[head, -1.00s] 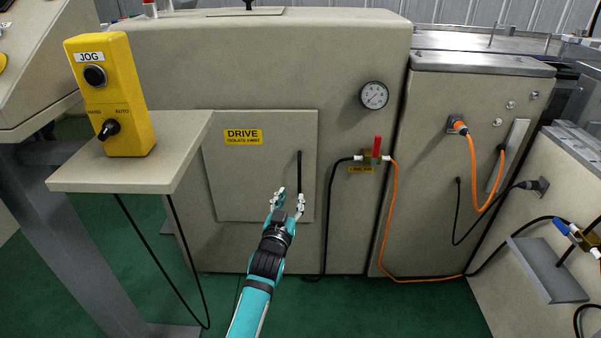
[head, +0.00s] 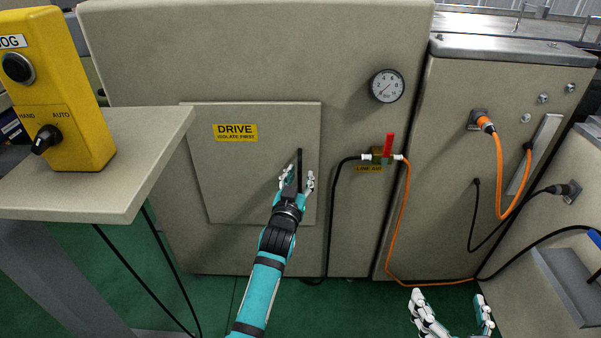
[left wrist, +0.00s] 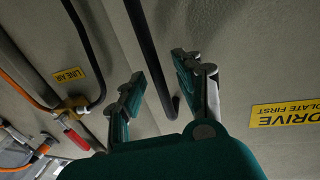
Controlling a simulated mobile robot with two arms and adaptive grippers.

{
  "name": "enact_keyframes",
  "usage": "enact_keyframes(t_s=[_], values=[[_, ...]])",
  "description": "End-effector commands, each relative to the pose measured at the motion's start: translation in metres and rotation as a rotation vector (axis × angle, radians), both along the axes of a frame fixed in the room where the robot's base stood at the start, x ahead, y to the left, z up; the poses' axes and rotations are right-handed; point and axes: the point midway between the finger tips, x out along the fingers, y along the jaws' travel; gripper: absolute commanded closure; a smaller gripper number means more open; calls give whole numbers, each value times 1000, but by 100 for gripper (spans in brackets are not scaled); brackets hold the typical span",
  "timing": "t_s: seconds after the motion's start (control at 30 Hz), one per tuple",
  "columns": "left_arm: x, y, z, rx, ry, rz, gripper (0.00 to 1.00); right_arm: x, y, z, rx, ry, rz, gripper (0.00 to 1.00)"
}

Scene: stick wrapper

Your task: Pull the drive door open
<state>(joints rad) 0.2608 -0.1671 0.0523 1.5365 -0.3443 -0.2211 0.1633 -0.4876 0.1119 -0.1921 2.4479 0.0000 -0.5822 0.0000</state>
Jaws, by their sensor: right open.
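The drive door (head: 240,175) is a beige square panel with a yellow DRIVE label (head: 235,132), and it looks closed in the machine's front. Its handle (head: 299,160) is a vertical black bar near the door's right edge. My left gripper (head: 297,180) is at the lower part of the handle. In the left wrist view, the handle (left wrist: 150,55) runs between the spread fingers of my left gripper (left wrist: 158,92), with no clear contact on both sides. My right gripper (head: 452,308) is open and empty at the bottom right, away from the door.
A yellow JOG control box (head: 65,95) stands on a beige shelf (head: 130,165) jutting out at the left. Right of the door are a gauge (head: 387,86), a red-handled valve (head: 388,148) and an orange hose (head: 402,220). Green floor lies below.

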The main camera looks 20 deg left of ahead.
Motion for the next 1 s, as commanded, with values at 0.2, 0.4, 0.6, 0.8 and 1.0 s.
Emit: enact_keyframes(t_s=[0.2, 0.4, 0.6, 0.8, 1.0], values=[[0, -1, 0, 0, 0, 0, 66, 2, 1, 6, 9, -34, 2, 12], [0, -1, 0, 0, 0, 0, 66, 2, 1, 6, 9, -34, 2, 12], [0, -1, 0, 0, 0, 0, 90, 2, 1, 6, 8, -33, 2, 12], [0, -1, 0, 0, 0, 0, 100, 2, 1, 6, 8, -33, 1, 12], [0, -1, 0, 0, 0, 0, 100, 2, 1, 6, 9, -33, 1, 12]])
